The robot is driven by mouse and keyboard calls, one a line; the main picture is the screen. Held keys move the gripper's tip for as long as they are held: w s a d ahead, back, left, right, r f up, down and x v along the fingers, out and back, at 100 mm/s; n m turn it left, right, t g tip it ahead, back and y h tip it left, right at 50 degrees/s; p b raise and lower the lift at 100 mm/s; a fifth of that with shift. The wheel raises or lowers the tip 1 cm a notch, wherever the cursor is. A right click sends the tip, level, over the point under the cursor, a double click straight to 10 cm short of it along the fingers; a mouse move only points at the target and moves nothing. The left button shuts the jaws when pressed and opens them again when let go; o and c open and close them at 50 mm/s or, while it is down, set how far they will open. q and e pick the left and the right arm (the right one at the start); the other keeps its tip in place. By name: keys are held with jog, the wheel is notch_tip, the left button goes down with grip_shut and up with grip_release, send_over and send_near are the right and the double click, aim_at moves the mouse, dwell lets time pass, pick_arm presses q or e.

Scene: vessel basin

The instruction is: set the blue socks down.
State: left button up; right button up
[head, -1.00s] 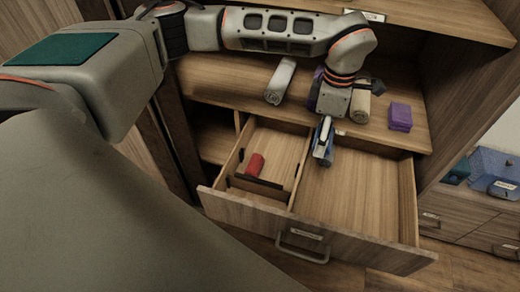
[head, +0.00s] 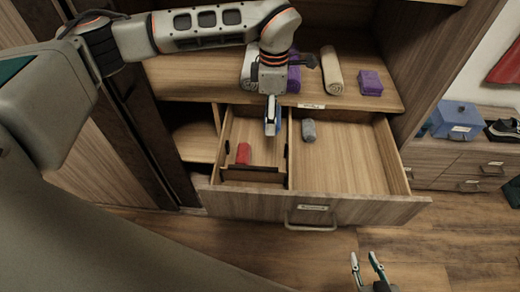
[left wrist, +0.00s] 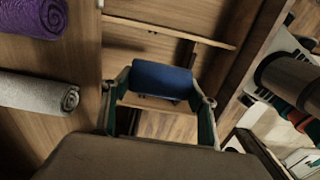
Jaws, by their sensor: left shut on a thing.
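My left gripper (head: 271,128) hangs over the open drawer (head: 345,208), close to the divider between its two compartments. In the left wrist view its fingers (left wrist: 161,92) are shut on the blue socks (left wrist: 162,78), a small dark blue roll. In the head view the socks are mostly hidden by the fingers. A red roll (head: 243,153) lies in the left compartment. A grey roll (head: 309,130) lies in the right compartment, near its back left corner. My right gripper (head: 368,270) is low at the front, outside the drawer, with its fingers apart and empty.
The shelf above the drawer holds a beige roll (head: 332,70), folded purple cloth (head: 370,83) and a light grey roll (head: 249,66). Most of the right compartment is bare. A low cabinet (head: 462,160) with a blue box (head: 456,119) stands at the right.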

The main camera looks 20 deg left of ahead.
aim_at(269, 162)
pick_arm(q)
notch_tip(269, 162, down, 18)
jog(key=shift+f+b, duration=0.2)
jog(key=shift+b, duration=0.15)
jog(key=o, duration=0.5)
jog(key=shift+f, duration=0.2)
jog(key=shift+o, duration=0.7)
jog(key=shift+r, duration=0.1)
jog(key=shift+r, duration=0.15)
notch_tip(269, 162, up, 12)
